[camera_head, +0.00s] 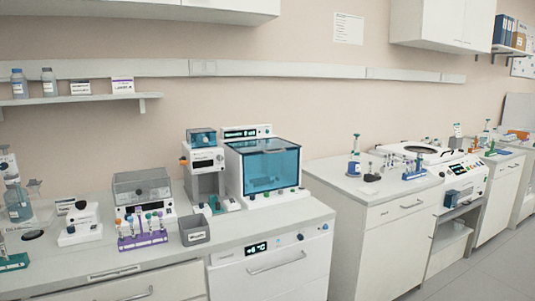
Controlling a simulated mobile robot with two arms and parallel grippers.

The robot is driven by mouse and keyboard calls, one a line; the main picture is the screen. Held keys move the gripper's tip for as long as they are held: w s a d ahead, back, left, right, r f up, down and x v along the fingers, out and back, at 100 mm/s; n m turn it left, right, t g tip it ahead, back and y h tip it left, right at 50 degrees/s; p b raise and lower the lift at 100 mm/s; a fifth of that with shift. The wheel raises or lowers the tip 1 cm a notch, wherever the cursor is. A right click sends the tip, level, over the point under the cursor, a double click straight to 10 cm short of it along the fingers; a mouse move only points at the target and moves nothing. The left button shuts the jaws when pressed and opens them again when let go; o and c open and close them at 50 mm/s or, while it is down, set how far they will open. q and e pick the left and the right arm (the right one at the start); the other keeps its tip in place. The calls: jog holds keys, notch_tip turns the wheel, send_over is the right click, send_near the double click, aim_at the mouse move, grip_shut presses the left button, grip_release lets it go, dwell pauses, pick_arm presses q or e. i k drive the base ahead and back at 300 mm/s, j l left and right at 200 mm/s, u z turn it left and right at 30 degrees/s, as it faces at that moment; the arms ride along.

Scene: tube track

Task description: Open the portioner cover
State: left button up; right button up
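No label that I can read marks the portioner, so I cannot tell which machine it is. One white machine on the left bench has a see-through teal front cover (270,170), which looks shut. Left of it, a lower white machine has a smoky clear cover (142,187), which also looks shut. Between them stands a tall narrow white unit (206,162) with a teal box on top. Neither of my grippers is in view.
A purple tube rack (142,241) and a grey bin (195,231) stand in front of the machines on the left bench (95,264). A gap separates it from the right bench (385,191), which holds a round-topped machine (420,153). Grey floor (470,275) is clear at lower right.

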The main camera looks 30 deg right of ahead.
aim_at(266, 145)
jog(key=i+l, duration=0.2)
jog(key=l, duration=0.2)
jog(key=i+l+z, duration=0.15)
jog(key=l, duration=0.25)
jog(key=i+l, duration=0.3)
jog(key=l+z, duration=0.05)
